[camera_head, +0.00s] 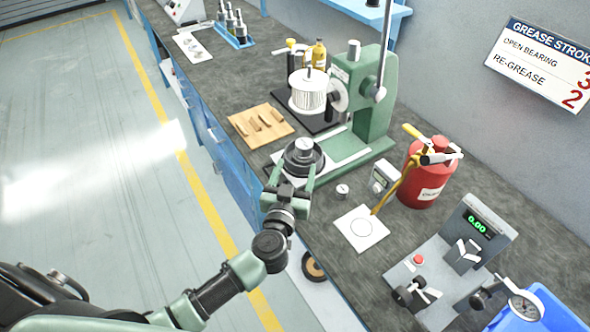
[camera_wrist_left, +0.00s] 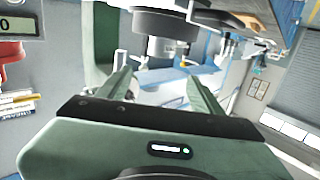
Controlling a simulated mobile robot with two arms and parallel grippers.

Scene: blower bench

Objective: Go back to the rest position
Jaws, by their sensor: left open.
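My left gripper (camera_head: 292,176) reaches in from the lower left of the head view and is over the bench's front edge. Its two green fingers are apart. A dark round part with a silver top (camera_head: 304,151) sits on the pale base of the green press (camera_head: 378,95), just beyond the fingertips. In the left wrist view my left gripper (camera_wrist_left: 160,80) shows open, with nothing seen between its fingers. A dark and silver cylindrical part (camera_wrist_left: 158,22) is at the top there, beyond the fingers. Whether the fingers touch the part is unclear. My right gripper is not in view.
A wooden board (camera_head: 260,127) with several small pieces lies left of the press. A red grease can (camera_head: 428,175), a white pad (camera_head: 362,229) and a gauge fixture (camera_head: 450,262) stand to the right. Open floor (camera_head: 85,150) lies left of the blue cabinets (camera_head: 225,155).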

